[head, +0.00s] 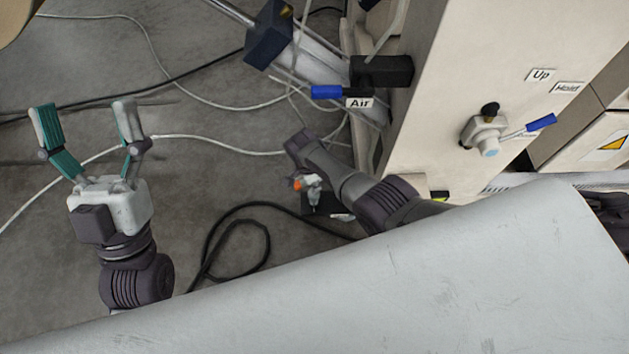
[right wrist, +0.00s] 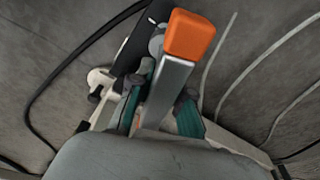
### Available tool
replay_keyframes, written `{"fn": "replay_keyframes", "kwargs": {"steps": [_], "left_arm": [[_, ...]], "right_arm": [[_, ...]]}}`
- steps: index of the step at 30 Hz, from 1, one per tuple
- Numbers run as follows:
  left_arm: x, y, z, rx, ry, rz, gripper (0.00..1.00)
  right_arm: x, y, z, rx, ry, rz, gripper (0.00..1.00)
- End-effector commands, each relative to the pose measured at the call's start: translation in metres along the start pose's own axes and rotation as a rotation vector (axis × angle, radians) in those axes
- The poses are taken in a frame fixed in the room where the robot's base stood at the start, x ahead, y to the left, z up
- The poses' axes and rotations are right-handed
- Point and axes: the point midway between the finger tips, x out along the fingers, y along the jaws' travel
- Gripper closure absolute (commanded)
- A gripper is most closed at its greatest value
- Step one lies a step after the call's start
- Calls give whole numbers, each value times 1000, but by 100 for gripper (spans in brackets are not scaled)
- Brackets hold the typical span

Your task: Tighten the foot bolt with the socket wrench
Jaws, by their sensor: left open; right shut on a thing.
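My right gripper (right wrist: 160,98) is shut on the socket wrench, a grey bar (right wrist: 169,84) with an orange end (right wrist: 190,36). In the head view the orange end (head: 297,184) shows low beside the machine, and my right arm hides most of the wrench and gripper. A dark foot plate (head: 322,206) lies on the floor there; a dark bar and a pale fitting (right wrist: 100,80) show behind the wrench in the right wrist view. I cannot make out the foot bolt or whether the socket sits on it. My left gripper (head: 82,104) is open and empty above the floor.
The machine's cream panel (head: 440,100) with a blue-handled valve (head: 487,134) stands at the right. A blue "Air" lever (head: 326,92) juts out at its left. Black cable (head: 245,218) and white hoses (head: 215,137) cross the floor. A large pale surface (head: 400,280) fills the lower right.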

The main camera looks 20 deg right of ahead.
Motion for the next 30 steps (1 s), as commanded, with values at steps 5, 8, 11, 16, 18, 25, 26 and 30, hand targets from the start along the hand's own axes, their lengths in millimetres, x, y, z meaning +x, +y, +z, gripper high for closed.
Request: {"fn": "replay_keyframes", "kwargs": {"steps": [5, 8, 11, 16, 18, 25, 26, 30], "left_arm": [[1, -1, 10, 4, -64, -2, 19], [1, -2, 16, 6, -100, -3, 19], [1, -3, 22, 8, -135, -4, 19], [0, -4, 32, 11, -196, -7, 19], [-1, -5, 36, 12, -221, -8, 19], [-3, -6, 44, 14, -268, -9, 19], [-3, -6, 45, 14, -269, -9, 19], [-3, -6, 45, 14, -269, -9, 19]], "right_arm": [[-4, -1, 0, 0, 0, -1, 100], [-6, -1, -1, 0, 0, -1, 100], [-7, -1, -1, 0, 0, -1, 100], [-9, -1, -1, 0, 0, -1, 100], [-10, -1, -1, 0, 0, -1, 100], [-12, -1, -2, 0, 0, -1, 100], [-12, -1, -2, 0, 0, -1, 100], [-12, -1, -2, 0, 0, -1, 100]]}}
